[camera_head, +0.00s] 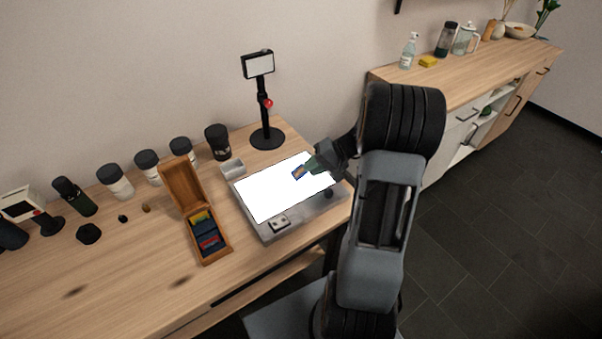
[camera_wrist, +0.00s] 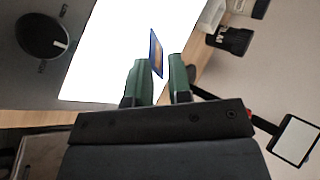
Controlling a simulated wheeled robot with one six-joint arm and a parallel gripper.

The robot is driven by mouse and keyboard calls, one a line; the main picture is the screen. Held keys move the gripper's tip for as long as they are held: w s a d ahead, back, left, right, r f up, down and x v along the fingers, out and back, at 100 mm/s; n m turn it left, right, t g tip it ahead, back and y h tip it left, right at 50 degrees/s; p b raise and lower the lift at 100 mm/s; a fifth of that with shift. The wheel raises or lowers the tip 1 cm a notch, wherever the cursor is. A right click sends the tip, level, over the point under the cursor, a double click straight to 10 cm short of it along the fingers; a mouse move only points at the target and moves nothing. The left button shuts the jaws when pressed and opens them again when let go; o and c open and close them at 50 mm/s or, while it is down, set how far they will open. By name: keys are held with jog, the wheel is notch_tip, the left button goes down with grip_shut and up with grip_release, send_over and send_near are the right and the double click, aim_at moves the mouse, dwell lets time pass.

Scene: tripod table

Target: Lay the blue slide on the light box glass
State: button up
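The blue slide (camera_head: 299,172), blue-framed with an orange middle, shows at the tips of my gripper (camera_head: 308,166) in front of the bright light box glass (camera_head: 262,195). In the wrist view the slide (camera_wrist: 156,53) is seen nearly edge-on, its near end between the two green fingertips of my gripper (camera_wrist: 160,72). The fingers are close together on either side of it, with a narrow gap showing behind it. The slide appears tilted up against the white glass (camera_wrist: 110,45). Whether its lower edge touches the glass cannot be told.
An open wooden slide box (camera_head: 184,194) with several coloured slides stands left of the light box. A small pale object (camera_head: 279,222) sits on the light box's front rim. A dark knob (camera_wrist: 42,35) is on its frame. A stand with a screen (camera_head: 266,138) rises behind.

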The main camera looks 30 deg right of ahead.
jog(key=shift+p+v, duration=0.65)
jog(key=shift+v, duration=1.6)
notch_tip(320, 180, up, 8)
jog(key=d+p, duration=0.2)
jog(key=p, duration=0.3)
jog(key=shift+s, duration=0.45)
jog(key=shift+f, duration=0.1)
jog(key=s+a+f+m+g+h, duration=0.25)
jog(key=s+a+h, duration=0.2)
jog(key=s, duration=0.25)
jog(key=s+a+r+n+t+h, duration=0.1)
jog(key=s+a+r+n+h, duration=0.1)
jog(key=a+r+n, duration=0.2)
jog(key=s+a+r+n+t+h, duration=0.1)
jog(key=s+a+r+n+h, duration=0.1)
jog(key=a+r, duration=0.3)
jog(key=a+n, duration=0.1)
jog(key=a, duration=0.3)
jog(key=shift+s+a+n, duration=0.25)
jog(key=shift+s+n, duration=0.1)
